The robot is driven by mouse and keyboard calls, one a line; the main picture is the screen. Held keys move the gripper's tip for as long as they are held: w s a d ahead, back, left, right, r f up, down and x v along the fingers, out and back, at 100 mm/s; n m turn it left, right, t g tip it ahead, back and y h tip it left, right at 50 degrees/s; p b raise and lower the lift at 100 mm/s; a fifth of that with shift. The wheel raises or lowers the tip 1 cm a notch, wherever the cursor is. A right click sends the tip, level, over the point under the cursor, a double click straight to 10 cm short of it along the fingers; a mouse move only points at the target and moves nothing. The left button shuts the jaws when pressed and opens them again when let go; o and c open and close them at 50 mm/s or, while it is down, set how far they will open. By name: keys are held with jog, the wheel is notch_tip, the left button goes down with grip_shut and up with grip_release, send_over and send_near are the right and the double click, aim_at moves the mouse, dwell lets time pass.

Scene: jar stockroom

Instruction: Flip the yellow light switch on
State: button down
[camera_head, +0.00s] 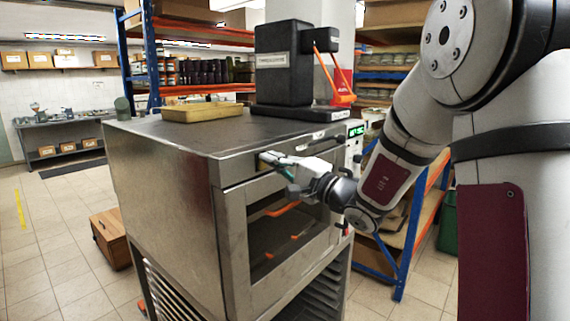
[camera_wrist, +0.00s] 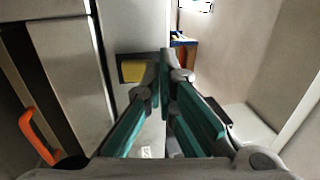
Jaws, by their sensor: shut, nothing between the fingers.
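The yellow switch (camera_wrist: 134,72) shows in the wrist view as a yellow patch on a dark plate, set on a pale grey metal surface. My gripper (camera_wrist: 163,62) is shut and empty, its teal-padded fingers together. Its tips appear just right of the dark plate and overlap its right edge; I cannot tell whether they touch it. In the head view my gripper (camera_head: 270,161) is at the upper front of a steel oven (camera_head: 165,175), by the top of its door. The switch is mostly hidden there behind the fingers.
The oven door has a window and an orange handle (camera_wrist: 38,135). A black machine (camera_head: 284,65) and a yellow tray (camera_head: 202,112) stand on the oven top. Blue and orange shelving (camera_head: 414,215) stands at right. A wooden box (camera_head: 110,238) sits on the floor; open floor lies at left.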

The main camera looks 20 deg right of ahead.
jog(key=shift+w+a, duration=0.1)
dwell(0.3)
jog(key=shift+w+a+r+g+h, duration=0.3)
jog(key=shift+w+r+g, duration=0.05)
jog(key=shift+g, duration=0.15)
jog(key=shift+f, duration=0.1)
jog(key=shift+d, duration=0.1)
